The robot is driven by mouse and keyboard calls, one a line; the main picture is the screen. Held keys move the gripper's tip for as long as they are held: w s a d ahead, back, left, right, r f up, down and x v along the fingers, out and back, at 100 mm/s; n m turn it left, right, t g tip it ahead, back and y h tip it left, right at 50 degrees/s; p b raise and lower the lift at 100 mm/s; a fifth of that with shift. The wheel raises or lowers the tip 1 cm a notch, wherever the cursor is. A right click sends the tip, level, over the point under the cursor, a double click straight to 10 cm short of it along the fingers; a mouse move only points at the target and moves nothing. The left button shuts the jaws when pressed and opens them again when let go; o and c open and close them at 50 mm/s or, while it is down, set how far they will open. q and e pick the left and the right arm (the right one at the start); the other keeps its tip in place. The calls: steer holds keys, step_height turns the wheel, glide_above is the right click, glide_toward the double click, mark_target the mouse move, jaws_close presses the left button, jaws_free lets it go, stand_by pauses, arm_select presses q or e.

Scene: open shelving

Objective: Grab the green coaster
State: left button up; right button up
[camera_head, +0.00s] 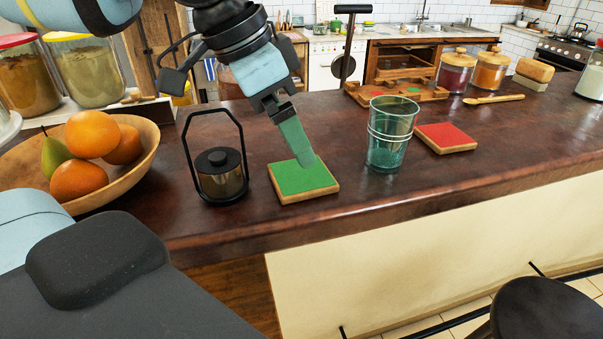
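The green coaster (290,180), a square with a green top and wooden rim, lies flat on the dark counter. My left gripper (307,160) comes down from the upper left with its fingers pointing down at the coaster. The fingertips overlap the coaster's back right part in the picture; I cannot tell whether they touch it. The fingers line up in this view, so their opening is hidden. My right gripper is not in view.
A black lantern-like holder (220,178) stands just left of the coaster. A clear glass (388,150) and a red coaster (446,138) are to the right. A wooden bowl (140,172) with fruit is at the left. The counter (365,205) in front of the glass is clear.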

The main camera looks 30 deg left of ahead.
mark_target(311, 172)
arm_select(q)
steer(key=shift+x, duration=0.95)
steer(key=shift+d+x, duration=0.15)
steer(key=shift+x, duration=1.1)
steer(key=shift+d+x, duration=0.1)
steer(key=shift+x, duration=1.2)
steer(key=shift+s+f, duration=0.1)
steer(key=shift+s, duration=0.05)
steer(key=shift+c, duration=0.3)
steer(key=c, duration=1)
